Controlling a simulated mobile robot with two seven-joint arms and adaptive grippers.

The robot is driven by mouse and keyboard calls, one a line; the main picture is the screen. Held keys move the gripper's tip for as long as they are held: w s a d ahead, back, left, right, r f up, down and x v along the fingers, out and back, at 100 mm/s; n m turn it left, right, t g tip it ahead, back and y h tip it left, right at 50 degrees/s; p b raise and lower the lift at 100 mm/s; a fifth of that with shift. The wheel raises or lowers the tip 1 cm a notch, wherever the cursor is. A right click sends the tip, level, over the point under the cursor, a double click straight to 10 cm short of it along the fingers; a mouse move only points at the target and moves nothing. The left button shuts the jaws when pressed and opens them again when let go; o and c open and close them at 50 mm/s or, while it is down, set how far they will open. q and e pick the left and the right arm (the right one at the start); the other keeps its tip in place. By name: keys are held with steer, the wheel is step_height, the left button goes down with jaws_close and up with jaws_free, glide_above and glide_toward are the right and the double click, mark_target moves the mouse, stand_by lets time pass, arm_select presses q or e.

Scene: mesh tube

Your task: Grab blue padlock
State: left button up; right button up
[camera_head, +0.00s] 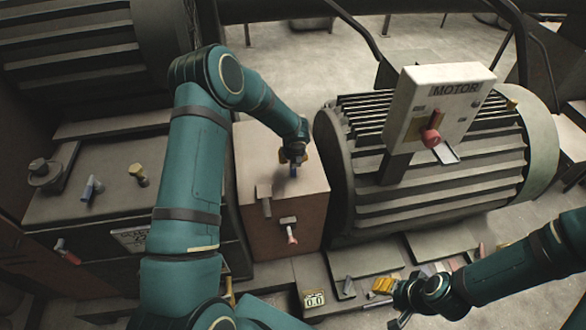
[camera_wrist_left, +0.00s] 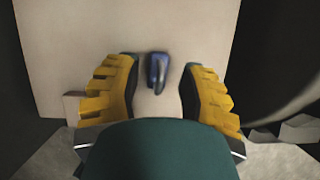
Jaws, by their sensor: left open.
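A small dark blue padlock (camera_wrist_left: 158,72) shows in the left wrist view against a flat, pale surface. In the head view the blue padlock (camera_head: 294,170) is a small spot at the upper part of the brown box (camera_head: 262,222), partly covered by my gripper. My left gripper (camera_head: 293,158) reaches down to it there. In the left wrist view my left gripper (camera_wrist_left: 160,82) is open, with one yellow finger on each side of the padlock and a gap to both. My right gripper (camera_head: 390,290) is low on the right, and its jaw gap is not clear.
A ribbed motor (camera_head: 440,190) with a white MOTOR switch box (camera_head: 455,95) stands right of the brown box. A machine panel with levers (camera_head: 100,195) stands at left. Small items lie at the bottom.

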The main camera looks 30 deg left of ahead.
arm_select(q)
steer(key=shift+x, duration=0.85)
steer(key=shift+o, duration=0.2)
jaws_close()
steer(key=shift+r, duration=0.1)
